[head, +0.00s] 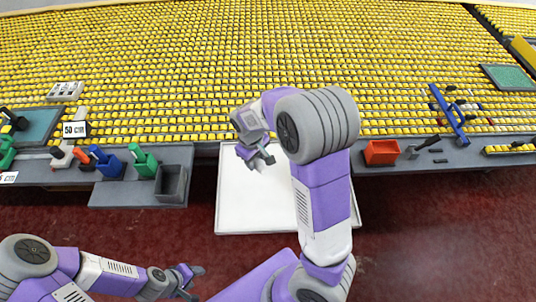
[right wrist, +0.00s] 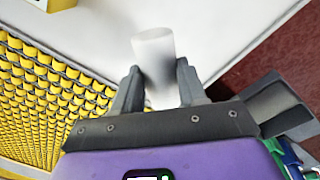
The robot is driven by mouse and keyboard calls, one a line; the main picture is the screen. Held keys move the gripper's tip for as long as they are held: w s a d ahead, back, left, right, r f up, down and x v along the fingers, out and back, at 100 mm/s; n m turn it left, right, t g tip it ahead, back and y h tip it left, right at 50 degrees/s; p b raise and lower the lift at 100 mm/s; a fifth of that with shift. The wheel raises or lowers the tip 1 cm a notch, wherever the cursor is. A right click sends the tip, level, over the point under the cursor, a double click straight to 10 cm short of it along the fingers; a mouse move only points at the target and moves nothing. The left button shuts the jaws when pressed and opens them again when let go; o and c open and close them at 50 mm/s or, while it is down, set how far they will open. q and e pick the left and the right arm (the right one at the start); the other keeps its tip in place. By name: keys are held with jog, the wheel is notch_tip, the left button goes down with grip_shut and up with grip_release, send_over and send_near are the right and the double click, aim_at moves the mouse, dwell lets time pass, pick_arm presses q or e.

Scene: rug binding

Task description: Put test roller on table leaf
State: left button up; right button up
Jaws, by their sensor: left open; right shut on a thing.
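The test roller (right wrist: 155,52) is a pale white cylinder between the fingers of my right gripper (right wrist: 158,90) in the right wrist view. My right gripper (head: 262,160) is shut on it and is over the back part of the white table leaf (head: 250,212) in the head view. The leaf also fills the background of the right wrist view (right wrist: 215,30). I cannot tell whether the roller touches the leaf. In the head view the roller is mostly hidden by the gripper. My left gripper (head: 191,276) is open and empty, low at the left over the red floor.
Rows of yellow pieces cover the large surface behind. A red bin (head: 381,152) stands right. Most of the leaf is bare.

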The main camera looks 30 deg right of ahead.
jog(key=shift+w+f, duration=0.2)
jog(key=b, duration=0.2)
send_over(257, 179)
notch_tip(257, 179, down, 5)
jog(key=shift+s+a+f, duration=0.1)
jog(key=shift+s+f, duration=0.05)
jog(key=shift+f+b, duration=0.3)
jog(key=shift+f, duration=1.65)
jog(key=shift+f, duration=0.2)
jog(key=o, duration=1.1)
jog(key=shift+r, duration=0.15)
jog(key=r+p, duration=0.1)
jog(key=r, duration=0.3)
jog(key=r+p, duration=0.1)
jog(key=r, duration=0.3)
jog(key=a+r+p, duration=0.1)
jog(key=r, duration=0.3)
